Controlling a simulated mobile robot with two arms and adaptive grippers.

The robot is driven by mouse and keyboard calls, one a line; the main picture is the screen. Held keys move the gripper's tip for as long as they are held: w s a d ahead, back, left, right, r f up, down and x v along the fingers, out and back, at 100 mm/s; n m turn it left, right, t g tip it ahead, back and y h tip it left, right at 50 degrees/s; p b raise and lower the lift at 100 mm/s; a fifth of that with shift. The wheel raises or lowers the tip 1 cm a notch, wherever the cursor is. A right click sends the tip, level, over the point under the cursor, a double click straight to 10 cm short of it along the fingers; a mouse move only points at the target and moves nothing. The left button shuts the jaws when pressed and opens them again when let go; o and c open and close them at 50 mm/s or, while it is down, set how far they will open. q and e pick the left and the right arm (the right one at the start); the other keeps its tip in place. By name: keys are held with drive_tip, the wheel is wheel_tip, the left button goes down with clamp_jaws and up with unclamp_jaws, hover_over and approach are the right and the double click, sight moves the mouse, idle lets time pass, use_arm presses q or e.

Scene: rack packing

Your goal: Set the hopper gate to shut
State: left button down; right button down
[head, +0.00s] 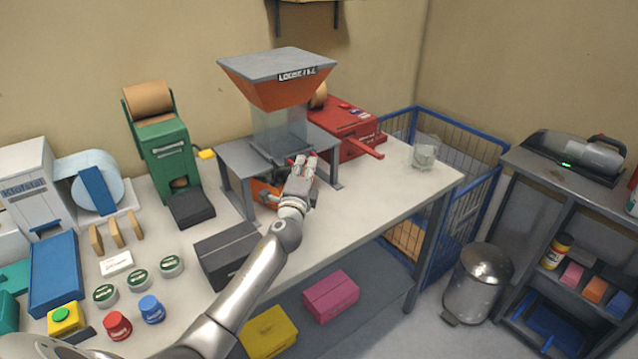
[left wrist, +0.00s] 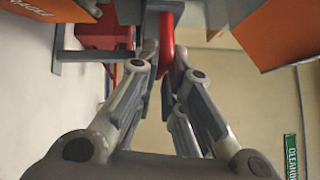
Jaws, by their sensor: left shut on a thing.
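The hopper (head: 272,88) is orange with a grey lid and a "LOOSE FILL" label. It stands on a grey stand (head: 240,160) at the back of the table, above a clear chute (head: 275,130). My left gripper (head: 303,163) reaches the stand just below the chute. In the left wrist view my left gripper (left wrist: 168,72) is shut on a red handle (left wrist: 167,40), which I take as the gate's handle. In the head view the gripper mostly hides this handle. I cannot tell how far the gate is open. My right gripper is not in view.
A red machine (head: 345,130) with a lever stands right of the hopper. A green paper dispenser (head: 165,145) stands left. A black box (head: 225,260) lies in front of the stand. The front right tabletop is clear.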

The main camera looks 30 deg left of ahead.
use_arm(q)
drive_tip(key=shift+w+a+f, duration=0.1)
drive_tip(key=shift+w+a, duration=0.1)
drive_tip(key=shift+a, duration=0.25)
drive_tip(key=shift+w+a+f, duration=0.1)
drive_tip(key=shift+w+a, duration=0.1)
drive_tip(key=shift+a, duration=0.2)
drive_tip(key=shift+a+r, duration=0.15)
drive_tip(key=shift+r, duration=0.2)
drive_tip(key=c, duration=1.5)
unclamp_jaws()
drive_tip(key=shift+w+a+f, duration=0.1)
drive_tip(key=shift+a, duration=0.05)
drive_tip(key=shift+c, duration=0.2)
drive_tip(key=shift+s+d+f, duration=0.2)
drive_tip(key=shift+s+d, duration=0.15)
drive_tip(key=shift+s, duration=0.25)
drive_tip(key=v, duration=1)
drive_tip(key=shift+s, duration=0.4)
